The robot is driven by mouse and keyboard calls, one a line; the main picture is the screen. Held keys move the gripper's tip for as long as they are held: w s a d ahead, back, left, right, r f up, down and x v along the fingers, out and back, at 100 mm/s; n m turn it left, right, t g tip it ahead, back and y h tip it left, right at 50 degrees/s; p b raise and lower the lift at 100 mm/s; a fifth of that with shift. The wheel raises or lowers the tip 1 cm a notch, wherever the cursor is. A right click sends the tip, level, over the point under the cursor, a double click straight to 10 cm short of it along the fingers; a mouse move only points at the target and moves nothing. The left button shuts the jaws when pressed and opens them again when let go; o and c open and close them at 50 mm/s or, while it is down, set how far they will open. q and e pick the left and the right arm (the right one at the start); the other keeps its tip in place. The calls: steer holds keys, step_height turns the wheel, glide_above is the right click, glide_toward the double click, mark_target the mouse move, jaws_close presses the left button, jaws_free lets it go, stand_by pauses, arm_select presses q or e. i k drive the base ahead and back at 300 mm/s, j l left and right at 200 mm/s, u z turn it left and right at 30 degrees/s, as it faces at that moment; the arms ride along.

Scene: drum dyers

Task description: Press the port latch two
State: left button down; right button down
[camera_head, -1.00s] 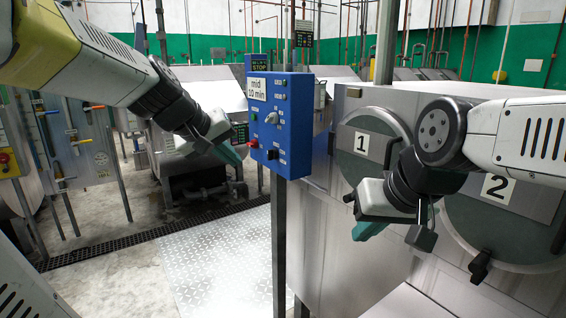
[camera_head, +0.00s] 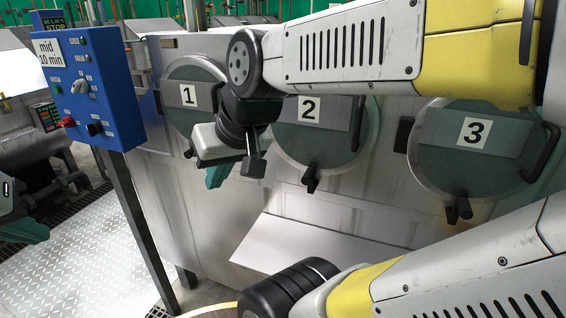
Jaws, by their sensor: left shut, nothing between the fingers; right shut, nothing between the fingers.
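Port two (camera_head: 340,140) is a round steel hatch labelled 2 on the front of the grey machine, partly hidden behind my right arm. Its small black latch (camera_head: 312,178) sticks out at the hatch's lower rim. A dark bar handle (camera_head: 357,125) is at its right side. My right gripper (camera_head: 218,174), with a teal fingertip, is shut and empty in front of the panel, left of that latch and below label 1. In this view it is apart from the latch. My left gripper (camera_head: 24,230) is shut at the left edge, mostly cut off, away from the ports.
Hatch one (camera_head: 184,72) and hatch three (camera_head: 440,150) flank port two, each with its own latch. A blue control box (camera_head: 85,85) on a post stands left. A pale sloped ledge (camera_head: 310,245) lies below the hatches. Checker-plate floor (camera_head: 85,260) is clear at left.

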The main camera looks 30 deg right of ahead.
mark_target(309, 179)
steer(key=z, duration=1.55)
steer(key=k+j+z, duration=0.2)
steer(key=k+j, duration=0.15)
steer(key=j, duration=0.1)
